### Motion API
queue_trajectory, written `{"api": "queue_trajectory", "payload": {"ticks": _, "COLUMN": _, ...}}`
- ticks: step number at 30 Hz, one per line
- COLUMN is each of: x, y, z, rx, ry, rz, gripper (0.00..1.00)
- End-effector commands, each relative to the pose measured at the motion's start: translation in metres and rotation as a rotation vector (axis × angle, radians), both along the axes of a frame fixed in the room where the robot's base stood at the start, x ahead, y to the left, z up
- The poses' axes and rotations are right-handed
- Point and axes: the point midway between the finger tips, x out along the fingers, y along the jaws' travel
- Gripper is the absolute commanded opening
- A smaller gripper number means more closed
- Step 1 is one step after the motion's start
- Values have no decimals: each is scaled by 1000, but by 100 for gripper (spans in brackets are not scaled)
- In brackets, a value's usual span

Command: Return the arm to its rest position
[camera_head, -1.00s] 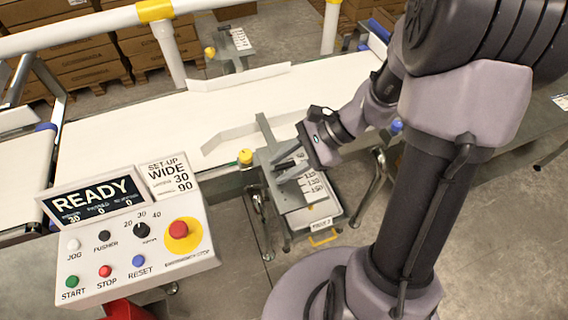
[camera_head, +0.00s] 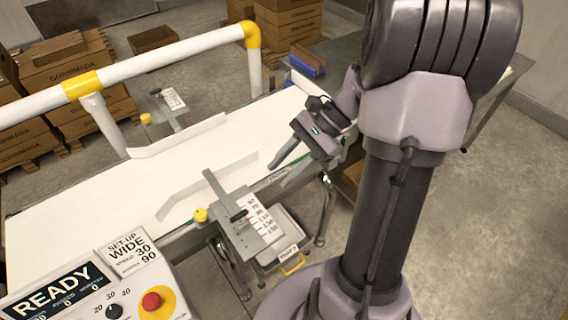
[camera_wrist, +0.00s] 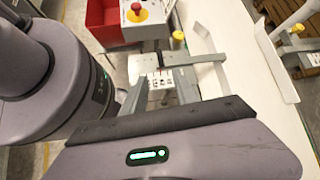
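My gripper (camera_head: 279,175) hangs over the near edge of the white belt (camera_head: 100,195) in the head view, to the right of the near guide bracket (camera_head: 240,225). Its two fingers are spread apart with nothing between them. In the wrist view the fingers of my gripper (camera_wrist: 160,95) point toward the bracket with its printed scale (camera_wrist: 165,78). The fingers look apart from the bracket. My arm is bent, with its upper part at the right of the head view.
The control panel (camera_head: 75,260) with READY display and red emergency stop (camera_head: 151,301) is at lower left. A white rail (camera_head: 165,55) runs behind the belt. Cartons (camera_head: 75,75) stand beyond it. A red bin (camera_wrist: 103,22) shows in the wrist view. Floor at right is clear.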

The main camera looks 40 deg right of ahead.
Motion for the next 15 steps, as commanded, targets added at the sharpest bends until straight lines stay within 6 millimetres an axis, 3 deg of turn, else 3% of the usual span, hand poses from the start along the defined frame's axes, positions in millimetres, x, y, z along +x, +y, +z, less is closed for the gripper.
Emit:
{"api": "queue_trajectory", "payload": {"ticks": 10, "x": 0, "y": 3, "z": 0, "rx": -8, "ry": -4, "rz": 8, "gripper": 35}}
{"api": "queue_trajectory", "payload": {"ticks": 13, "x": -3, "y": 27, "z": 12, "rx": -115, "ry": -49, "rz": 111, "gripper": 35}}
{"api": "queue_trajectory", "payload": {"ticks": 15, "x": -12, "y": 60, "z": 26, "rx": -271, "ry": -132, "rz": 257, "gripper": 35}}
